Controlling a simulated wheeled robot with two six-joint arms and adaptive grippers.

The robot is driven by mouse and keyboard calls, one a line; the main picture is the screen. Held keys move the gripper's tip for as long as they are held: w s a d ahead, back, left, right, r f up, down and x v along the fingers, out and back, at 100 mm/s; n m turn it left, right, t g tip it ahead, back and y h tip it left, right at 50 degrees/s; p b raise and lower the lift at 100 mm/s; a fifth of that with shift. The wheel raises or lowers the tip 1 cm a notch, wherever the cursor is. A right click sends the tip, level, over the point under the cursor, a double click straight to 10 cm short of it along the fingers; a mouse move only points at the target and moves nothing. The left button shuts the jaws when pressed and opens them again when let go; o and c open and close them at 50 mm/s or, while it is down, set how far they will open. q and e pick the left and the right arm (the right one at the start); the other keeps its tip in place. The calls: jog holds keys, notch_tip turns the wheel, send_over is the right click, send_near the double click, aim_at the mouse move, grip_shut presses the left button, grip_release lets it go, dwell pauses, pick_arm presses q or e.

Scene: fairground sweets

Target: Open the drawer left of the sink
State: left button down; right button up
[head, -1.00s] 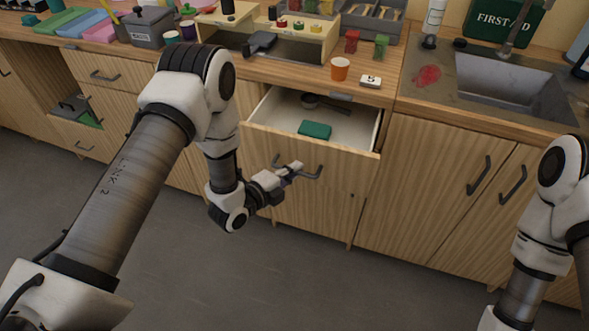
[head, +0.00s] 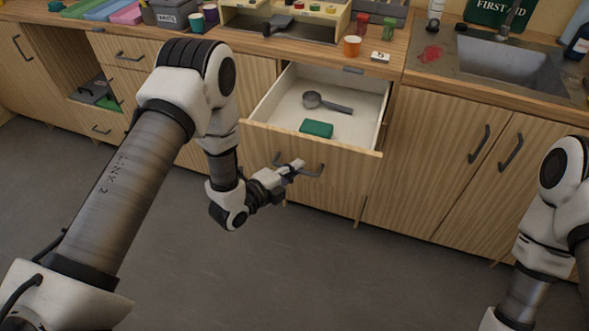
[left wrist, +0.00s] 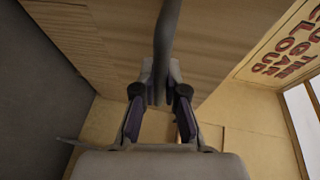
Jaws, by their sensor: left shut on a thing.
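The drawer (head: 352,165) left of the sink (head: 500,62) is pulled well out of the counter. Its inside shows a dark round-headed tool with a handle (head: 328,103) and a green block (head: 316,128). A dark bar handle (head: 316,172) is on the drawer's front. My left gripper (head: 293,169) is at this handle, shut on it. In the left wrist view the fingers (left wrist: 158,95) close around the handle bar (left wrist: 168,40). My right gripper is out of view; only part of my right arm shows at the right edge.
The counter above holds an orange cup (head: 352,46), a white number card (head: 380,57) and a wooden rack (head: 285,25). Closed cabinet doors (head: 430,150) stand right of the drawer. The grey floor (head: 310,265) in front is clear.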

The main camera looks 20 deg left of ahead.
pick_arm(q)
jog(key=c, duration=1.2)
grip_release()
jog(key=v, duration=1.2)
